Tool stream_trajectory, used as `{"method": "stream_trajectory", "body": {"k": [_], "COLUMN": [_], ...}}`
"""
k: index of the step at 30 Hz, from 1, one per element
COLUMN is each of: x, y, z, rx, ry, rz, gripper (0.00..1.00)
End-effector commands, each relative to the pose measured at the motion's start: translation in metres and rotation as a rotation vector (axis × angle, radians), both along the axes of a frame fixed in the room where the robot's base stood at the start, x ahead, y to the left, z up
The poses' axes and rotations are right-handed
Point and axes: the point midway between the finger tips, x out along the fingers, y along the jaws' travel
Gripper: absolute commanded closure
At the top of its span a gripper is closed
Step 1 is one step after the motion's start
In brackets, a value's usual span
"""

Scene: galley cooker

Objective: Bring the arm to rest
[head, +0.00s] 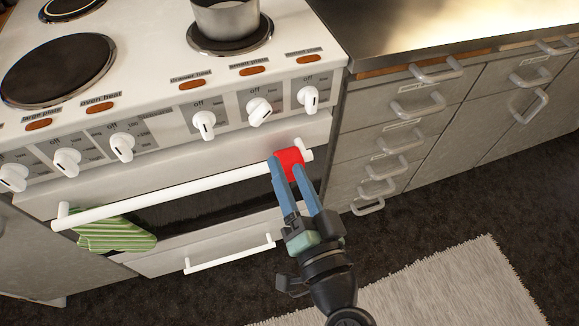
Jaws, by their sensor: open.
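My gripper (290,166) has two blue fingers and is in front of the cooker, near the right end of the white oven handle (170,192). Its fingers are open and point up and away towards the cooker front. A red piece (291,158) shows at the fingertips, beside the handle's end. I cannot tell whether it touches the handle or the fingers. My arm comes up from the bottom of the picture, and the fingers cover part of the oven front.
The cooker (150,60) has several white knobs, and a steel pot (226,18) stands on a back plate. A green striped cloth (115,235) hangs at the handle's left. Drawers with protruding handles (385,170) stand right. A pale rug (440,290) lies on the dark floor.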

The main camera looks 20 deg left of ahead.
Motion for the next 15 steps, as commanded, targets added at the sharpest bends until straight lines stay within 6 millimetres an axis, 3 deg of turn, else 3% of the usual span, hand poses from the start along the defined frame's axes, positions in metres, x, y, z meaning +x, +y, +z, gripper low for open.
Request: {"method": "stream_trajectory", "body": {"k": [10, 13, 15], "x": [0.004, 0.019, 0.036], "y": [0.001, 0.001, -0.001], "z": [0.006, 0.030, 0.062], "rx": [-0.013, -0.072, -0.143], "ry": [-0.015, -0.076, -0.150], "rz": [-0.002, -0.021, -0.054], "gripper": [0.44, 0.44, 0.44]}}
